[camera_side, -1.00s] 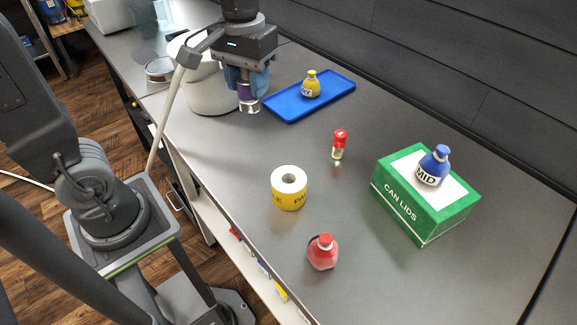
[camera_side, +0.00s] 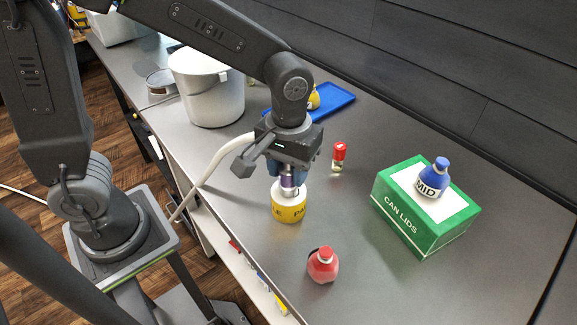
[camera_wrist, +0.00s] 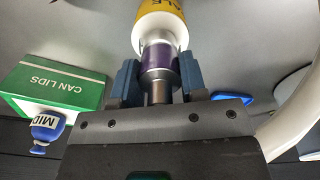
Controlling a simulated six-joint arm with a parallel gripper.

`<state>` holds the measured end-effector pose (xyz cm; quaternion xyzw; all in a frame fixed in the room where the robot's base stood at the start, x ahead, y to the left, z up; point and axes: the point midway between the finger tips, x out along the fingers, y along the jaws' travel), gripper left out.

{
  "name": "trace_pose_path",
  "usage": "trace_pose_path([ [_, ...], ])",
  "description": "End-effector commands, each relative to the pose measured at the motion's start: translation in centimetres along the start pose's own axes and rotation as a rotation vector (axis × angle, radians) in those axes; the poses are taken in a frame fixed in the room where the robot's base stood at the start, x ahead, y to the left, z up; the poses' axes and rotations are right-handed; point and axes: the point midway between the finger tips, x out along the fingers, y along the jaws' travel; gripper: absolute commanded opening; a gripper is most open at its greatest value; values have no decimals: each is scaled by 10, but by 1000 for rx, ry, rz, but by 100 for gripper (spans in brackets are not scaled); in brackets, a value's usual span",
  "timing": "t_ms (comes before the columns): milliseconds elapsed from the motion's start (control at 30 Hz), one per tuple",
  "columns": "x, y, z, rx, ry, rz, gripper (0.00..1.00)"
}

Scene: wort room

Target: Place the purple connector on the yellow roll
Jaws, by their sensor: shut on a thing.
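The purple connector (camera_side: 289,181), a short purple cylinder with silvery metal ends, is upright between the blue fingers of my gripper (camera_side: 287,172). In the wrist view the fingers of my gripper (camera_wrist: 154,84) are closed on the connector's purple band (camera_wrist: 160,58). The yellow roll (camera_side: 289,209), with a white top, stands on the counter directly below the connector. In the wrist view the roll (camera_wrist: 158,22) lines up with the connector's far end. I cannot tell whether the connector touches the roll, as its lower end overlaps the roll's top.
A red bottle (camera_side: 323,265) stands in front of the roll, and a red-capped vial (camera_side: 338,155) behind it. A green CAN LIDS box (camera_side: 403,209) with a blue MID bottle (camera_side: 433,180) is right. A white bucket (camera_side: 212,92) and blue tray (camera_side: 337,101) are behind.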

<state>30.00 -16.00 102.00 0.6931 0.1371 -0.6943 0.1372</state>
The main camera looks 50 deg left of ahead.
Motion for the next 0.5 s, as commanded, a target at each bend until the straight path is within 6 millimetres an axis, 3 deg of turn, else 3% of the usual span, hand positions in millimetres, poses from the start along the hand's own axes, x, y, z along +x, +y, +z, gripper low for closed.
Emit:
trace_pose_path([
  [367,4,0,0,0,0,1,11],
  [400,4,0,0,0,1,1,43],
  [500,4,0,0,0,0,0,53],
])
